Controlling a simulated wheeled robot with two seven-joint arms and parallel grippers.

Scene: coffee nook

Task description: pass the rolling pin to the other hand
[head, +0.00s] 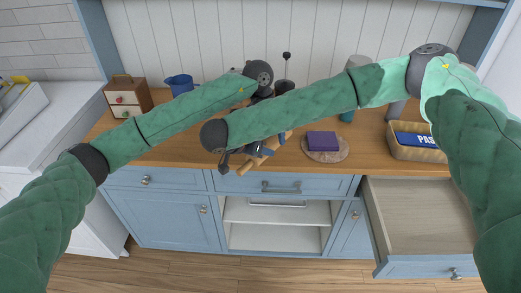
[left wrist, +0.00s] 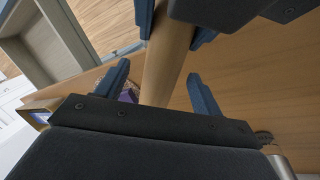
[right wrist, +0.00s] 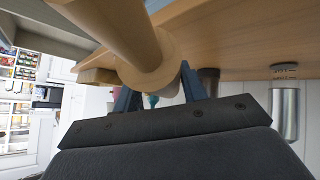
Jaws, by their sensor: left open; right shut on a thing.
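The tan wooden rolling pin (head: 249,164) is held above the counter's front edge in the head view, partly hidden by my right forearm. My right gripper (right wrist: 158,88) is shut on the pin; in the right wrist view the pin's round end (right wrist: 152,64) faces the camera between its fingers. My left gripper (left wrist: 160,86) is open, with a finger on each side of the pin (left wrist: 165,65) and gaps showing. The right gripper's blue fingers flank the pin at the top of the left wrist view.
A purple box sits on a round board (head: 325,154). A basket (head: 418,153) with a blue pack stands right, above an open drawer (head: 415,215). A blue pitcher (head: 180,84) and a small wooden cabinet (head: 127,96) stand left. A metal cylinder (right wrist: 284,110) shows in the right wrist view.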

